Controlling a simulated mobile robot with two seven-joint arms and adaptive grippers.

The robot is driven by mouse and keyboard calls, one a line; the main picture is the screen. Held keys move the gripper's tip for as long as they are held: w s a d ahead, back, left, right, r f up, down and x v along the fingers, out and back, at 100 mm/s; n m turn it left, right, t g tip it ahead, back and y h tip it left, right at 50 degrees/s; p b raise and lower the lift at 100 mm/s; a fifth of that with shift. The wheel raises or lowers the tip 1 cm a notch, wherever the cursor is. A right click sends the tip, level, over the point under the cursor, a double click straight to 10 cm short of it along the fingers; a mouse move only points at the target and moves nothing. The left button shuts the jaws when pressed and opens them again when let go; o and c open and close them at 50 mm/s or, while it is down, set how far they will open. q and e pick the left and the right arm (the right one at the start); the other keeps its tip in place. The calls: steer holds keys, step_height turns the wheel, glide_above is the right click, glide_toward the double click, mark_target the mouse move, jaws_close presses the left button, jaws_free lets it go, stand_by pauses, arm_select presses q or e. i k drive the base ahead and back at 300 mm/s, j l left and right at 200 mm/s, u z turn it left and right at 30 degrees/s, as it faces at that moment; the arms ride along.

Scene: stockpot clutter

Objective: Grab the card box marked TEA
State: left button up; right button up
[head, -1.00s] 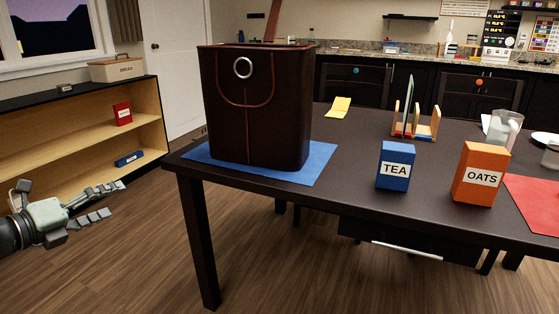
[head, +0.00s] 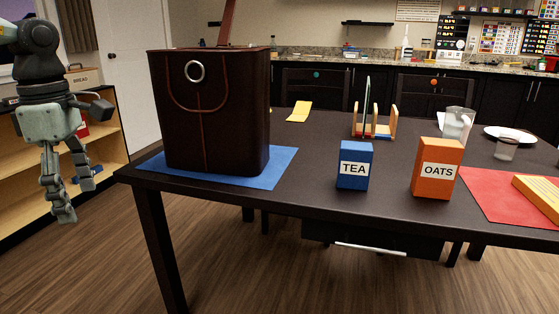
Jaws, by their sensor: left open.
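The blue card box marked TEA (head: 355,166) stands upright near the front edge of the dark table (head: 310,201), with its white label facing me. My left gripper (head: 78,200) is open and empty at the far left, fingers pointing down, beyond the table's left end and well away from the TEA box. The tall dark brown bag (head: 215,125) stands between them. My right gripper is not in view.
An orange OATS box (head: 437,168) stands close to the right of the TEA box. The bag rests on a blue mat (head: 283,164). A wooden rack (head: 380,132) stands behind, with a clear jug (head: 457,124) and a red mat (head: 486,196) to the right.

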mark_target(355, 158)
steer(key=i+l+z, duration=0.2)
steer(key=z, duration=0.15)
steer(key=i+l+z, duration=0.55)
steer(key=z, duration=0.15)
